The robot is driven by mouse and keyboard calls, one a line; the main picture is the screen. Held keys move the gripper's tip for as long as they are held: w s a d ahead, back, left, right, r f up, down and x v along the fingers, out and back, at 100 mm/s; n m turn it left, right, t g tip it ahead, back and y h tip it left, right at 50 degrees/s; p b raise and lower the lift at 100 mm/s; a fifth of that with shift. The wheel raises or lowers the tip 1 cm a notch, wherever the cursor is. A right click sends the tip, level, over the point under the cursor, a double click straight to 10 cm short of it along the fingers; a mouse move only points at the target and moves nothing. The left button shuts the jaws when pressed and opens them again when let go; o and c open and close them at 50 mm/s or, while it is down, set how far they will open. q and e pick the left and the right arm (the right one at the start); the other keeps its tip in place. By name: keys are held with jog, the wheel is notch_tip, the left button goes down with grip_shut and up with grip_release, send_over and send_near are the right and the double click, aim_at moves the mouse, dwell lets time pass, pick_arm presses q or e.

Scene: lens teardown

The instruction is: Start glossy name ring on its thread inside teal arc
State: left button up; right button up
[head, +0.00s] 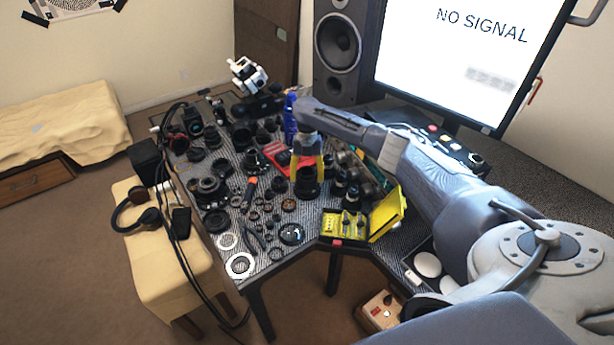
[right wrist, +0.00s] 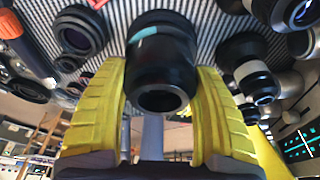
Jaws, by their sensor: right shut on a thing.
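My right gripper (head: 310,172) points down over the middle of the bench, its yellow fingers on either side of a black lens barrel (head: 307,189). In the right wrist view the gripper (right wrist: 160,82) is shut on a glossy black round piece with an open bore, which I take to be the name ring (right wrist: 160,78). It lines up with the wider black barrel (right wrist: 165,20), which carries a short teal arc (right wrist: 143,34). They look touching or very close; the thread is hidden, so I cannot tell whether it has engaged. My left gripper is not in view.
Many lens parts crowd the patterned bench around the gripper. A red tray (head: 277,156) lies just left of it and an open yellow case (head: 350,224) stands to its front right. In the right wrist view, other lenses (right wrist: 80,36) stand close on both sides.

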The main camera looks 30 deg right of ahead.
jog(key=shift+f, duration=0.2)
dwell(0.4)
jog(key=o, duration=1.2)
jog(key=shift+o, duration=0.2)
jog(key=shift+r, duration=0.15)
